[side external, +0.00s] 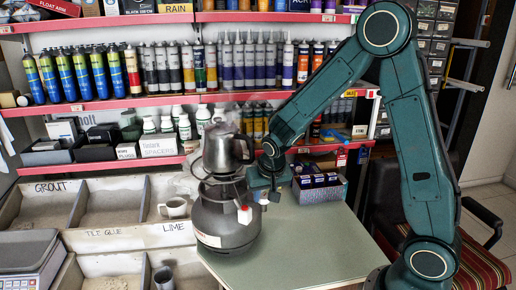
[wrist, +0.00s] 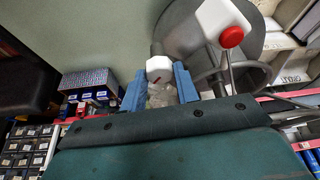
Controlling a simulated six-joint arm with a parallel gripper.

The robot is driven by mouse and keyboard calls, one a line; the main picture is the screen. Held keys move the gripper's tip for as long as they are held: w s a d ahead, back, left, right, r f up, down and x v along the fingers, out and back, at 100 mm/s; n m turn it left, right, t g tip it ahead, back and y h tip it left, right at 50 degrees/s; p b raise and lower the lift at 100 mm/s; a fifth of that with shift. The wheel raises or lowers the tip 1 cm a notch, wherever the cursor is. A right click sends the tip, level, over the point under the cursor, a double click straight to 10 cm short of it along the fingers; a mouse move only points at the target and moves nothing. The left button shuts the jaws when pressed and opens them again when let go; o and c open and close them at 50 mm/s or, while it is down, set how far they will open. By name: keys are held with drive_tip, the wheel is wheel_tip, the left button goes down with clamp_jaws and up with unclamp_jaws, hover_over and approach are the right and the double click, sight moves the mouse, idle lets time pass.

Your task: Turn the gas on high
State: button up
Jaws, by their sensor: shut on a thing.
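A grey gas bottle (side external: 222,228) with a burner on top stands at the left end of the table. A metal kettle (side external: 220,152) sits on the burner. In the side view my gripper (side external: 266,192) is at the right of the bottle. A white block (wrist: 196,27) with a red button (wrist: 231,36) is beside the knob. I cannot read the knob's setting.
A blue box of small items (side external: 319,185) stands on the table right of my gripper. The green tabletop (side external: 300,245) is clear in front. Bins with a mug (side external: 174,208) lie to the left. Shelves of bottles and tubes stand behind.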

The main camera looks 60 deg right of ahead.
drive_tip(key=shift+n, duration=0.3)
drive_tip(key=n, duration=0.2)
drive_tip(key=n+y, duration=0.1)
drive_tip(key=n, duration=0.1)
drive_tip(key=shift+d+n+t+y, duration=0.2)
drive_tip(key=shift+n+t+y, duration=0.1)
drive_tip(key=shift+t, duration=0.1)
drive_tip(key=shift+n+y, duration=0.9)
drive_tip(key=shift+n, duration=1.4)
drive_tip(key=o, duration=1)
drive_tip(key=shift+c, duration=0.2)
drive_tip(key=shift+r, duration=0.1)
